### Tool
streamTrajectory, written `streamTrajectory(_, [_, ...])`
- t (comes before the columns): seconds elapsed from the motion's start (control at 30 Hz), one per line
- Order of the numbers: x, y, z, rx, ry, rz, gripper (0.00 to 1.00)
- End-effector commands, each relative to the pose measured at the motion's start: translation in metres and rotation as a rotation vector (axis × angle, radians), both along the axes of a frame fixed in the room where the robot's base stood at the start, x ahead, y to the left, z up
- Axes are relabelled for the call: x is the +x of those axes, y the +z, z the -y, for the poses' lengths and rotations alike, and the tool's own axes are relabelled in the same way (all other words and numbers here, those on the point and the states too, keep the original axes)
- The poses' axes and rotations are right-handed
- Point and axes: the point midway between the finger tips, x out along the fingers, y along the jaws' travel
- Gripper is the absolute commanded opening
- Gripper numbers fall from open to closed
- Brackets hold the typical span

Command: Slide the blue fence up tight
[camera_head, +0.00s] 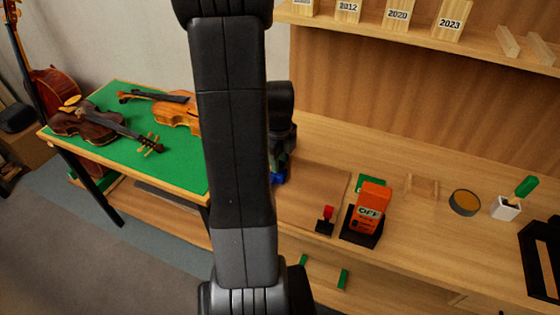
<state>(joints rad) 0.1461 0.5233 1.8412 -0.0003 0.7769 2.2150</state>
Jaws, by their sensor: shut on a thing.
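The blue fence (278,178) shows only as a small blue patch on the wooden bench, just right of my arm. My arm and gripper hide most of it. My gripper (283,165) is low over the bench at that patch and looks shut on the blue fence. The fingertips are mostly hidden behind my own arm links. I cannot tell from this view what the fence's far side touches.
On the bench (420,235), a red-topped switch (327,213), an orange OFF block (368,205) in a black holder, a round tin (464,202) and a white cup (506,207) stand to the right. Violins lie on a green-topped table (180,157) at left.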

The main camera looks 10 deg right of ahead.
Motion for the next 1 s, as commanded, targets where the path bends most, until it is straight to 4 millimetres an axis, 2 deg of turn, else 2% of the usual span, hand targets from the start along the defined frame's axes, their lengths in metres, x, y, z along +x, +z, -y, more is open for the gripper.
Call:
streamTrajectory(0.1, [0.0, 0.001, 0.0, 0.0, 0.0, 0.001, 0.0])
streamTrajectory(0.13, [0.0, 0.001, 0.0, 0.0, 0.0, 0.001, 0.34])
streamTrajectory(0.2, [0.0, 0.001, 0.0, 0.0, 0.0, 0.001, 0.48])
streamTrajectory(0.23, [0.0, 0.001, 0.0, 0.0, 0.0, 0.001, 0.5])
streamTrajectory(0.53, [0.0, 0.002, 0.0, 0.0, -0.001, 0.001, 0.5])
streamTrajectory(0.67, [0.001, 0.012, 0.0, -0.001, -0.001, 0.004, 0.5])
streamTrajectory(0.77, [0.001, 0.027, 0.0, -0.001, -0.001, 0.006, 0.5])
streamTrajectory(1.0, [0.001, 0.082, 0.0, -0.001, 0.0, 0.008, 0.5])
